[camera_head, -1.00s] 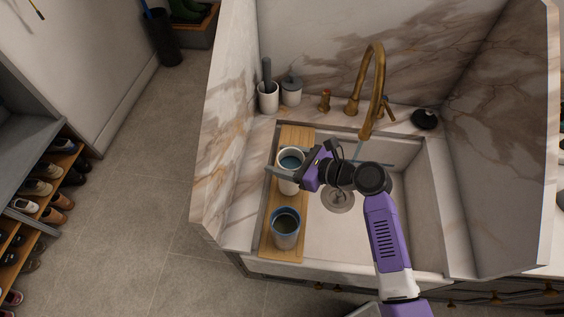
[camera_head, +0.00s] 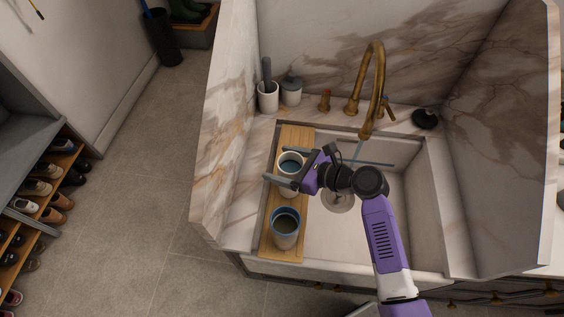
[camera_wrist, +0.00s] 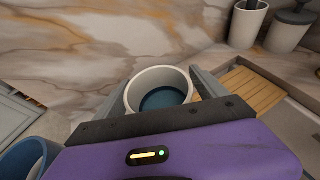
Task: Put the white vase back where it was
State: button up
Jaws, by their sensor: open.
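The white vase (camera_head: 291,160), with a blue inside, stands upright on the wooden board (camera_head: 296,133) along the sink's left side. In the wrist view, the vase (camera_wrist: 158,78) shows between my two fingers, its lower part hidden behind my gripper body. My gripper (camera_head: 278,165) is open, with one finger on each side of the vase. Whether either finger still touches it I cannot tell.
A grey pot with a blue rim (camera_head: 286,228) stands on the same board, nearer the front. A brass faucet (camera_head: 377,85) arches over the sink. A white holder (camera_head: 268,97) and a lidded jar (camera_head: 291,91) stand behind the board. A marble side wall (camera_head: 226,130) rises at left.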

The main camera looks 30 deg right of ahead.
jog(key=shift+r, duration=0.15)
jog(key=v, duration=1.2)
jog(key=s+a+f+n+h, duration=0.1)
jog(key=s+f+n+h, duration=0.3)
jog(key=s, duration=0.3)
jog(key=s+a+f+n+h, duration=0.2)
jog(key=s+f+n+h, duration=0.1)
jog(key=s+n, duration=0.35)
jog(key=s+a+r+n+t, duration=0.2)
jog(key=s+r+n+t, duration=0.1)
jog(key=s+r+n, duration=1)
notch_tip(320, 180, up, 3)
jog(key=n, duration=0.5)
jog(key=shift+f+n+t+h+b, duration=0.2)
jog(key=shift+n+t+h+b, duration=0.1)
jog(key=shift+n+t+b, duration=0.1)
jog(key=shift+a+f, duration=0.1)
